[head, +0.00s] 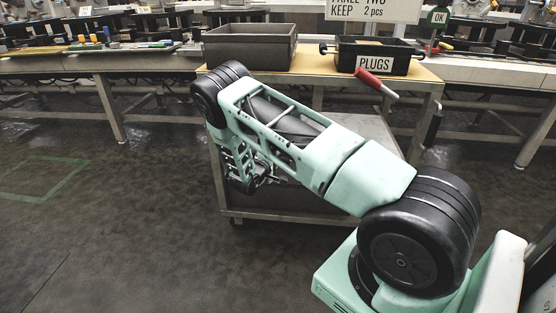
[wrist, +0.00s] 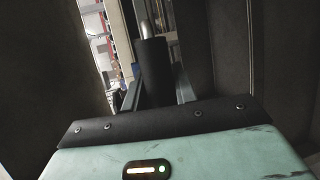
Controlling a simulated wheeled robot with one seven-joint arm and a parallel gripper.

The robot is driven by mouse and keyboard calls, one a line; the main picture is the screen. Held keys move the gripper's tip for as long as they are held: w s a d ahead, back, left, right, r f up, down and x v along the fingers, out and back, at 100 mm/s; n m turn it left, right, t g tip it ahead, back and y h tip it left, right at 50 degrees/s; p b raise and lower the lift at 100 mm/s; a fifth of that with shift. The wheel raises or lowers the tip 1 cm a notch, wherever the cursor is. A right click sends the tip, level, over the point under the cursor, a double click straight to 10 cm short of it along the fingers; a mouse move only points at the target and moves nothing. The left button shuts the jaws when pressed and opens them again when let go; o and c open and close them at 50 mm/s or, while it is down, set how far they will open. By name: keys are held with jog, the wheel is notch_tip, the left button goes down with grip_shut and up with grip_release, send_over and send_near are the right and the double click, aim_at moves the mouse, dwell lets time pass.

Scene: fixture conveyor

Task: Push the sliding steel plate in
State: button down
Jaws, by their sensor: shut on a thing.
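In the wrist view, my gripper (wrist: 156,88) is shut on a dark upright cylindrical grip (wrist: 153,68). A bright metal rod (wrist: 148,25) sticks out of its far end. What this grip is joined to is hidden. In the head view, my gripper is down by the left side of the bench, largely hidden behind my own arm. A flat grey metal panel (head: 372,128) lies under the bench top, to the right of my arm. I cannot tell whether it is the sliding steel plate.
On the tan bench top (head: 325,82) stand an empty grey bin (head: 250,52) and a black bin (head: 400,65) labelled PLUGS. A red-handled lever (head: 376,85) rises at the front right. In the wrist view, dark walls stand close on both sides. The floor at left is clear.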

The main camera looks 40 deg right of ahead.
jog(key=shift+w+f, duration=0.1)
jog(key=shift+f, duration=0.05)
jog(key=c, duration=1.2)
grip_release()
jog(key=shift+d, duration=0.15)
jog(key=shift+o, duration=0.2)
jog(key=p+v, duration=0.3)
jog(key=v, duration=1.4)
jog(key=shift+p, duration=0.3)
